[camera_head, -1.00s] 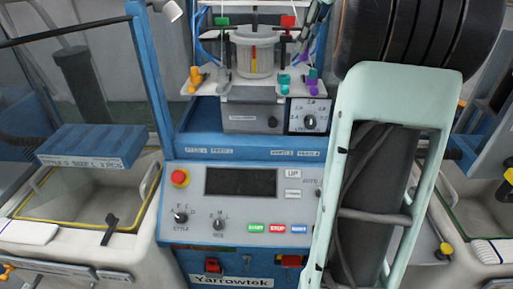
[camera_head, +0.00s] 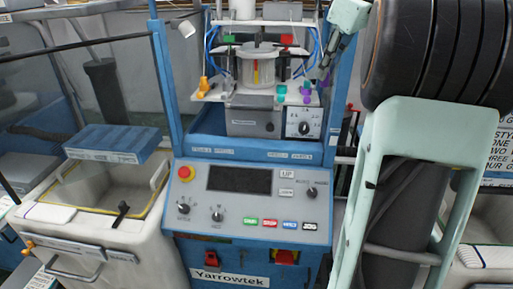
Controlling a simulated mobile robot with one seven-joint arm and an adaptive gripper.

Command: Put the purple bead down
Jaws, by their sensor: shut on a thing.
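My gripper (camera_head: 322,68) is at the upper right of the blue machine, beside the right end of the white ledge (camera_head: 208,92). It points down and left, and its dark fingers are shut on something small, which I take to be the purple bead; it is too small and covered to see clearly. Small purple pieces (camera_head: 307,98) and teal pieces (camera_head: 281,89) show at the right part of the ledge, just left of and below my fingertips. I cannot tell whether the held thing touches the ledge.
A clear cup (camera_head: 258,70) stands at the ledge's middle, with orange pieces (camera_head: 204,86) at the left. A dial box (camera_head: 305,118) sits under the ledge's right end. Blue posts (camera_head: 162,70) flank the ledge. The control panel (camera_head: 250,205) is below. A bin (camera_head: 95,205) stands at left.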

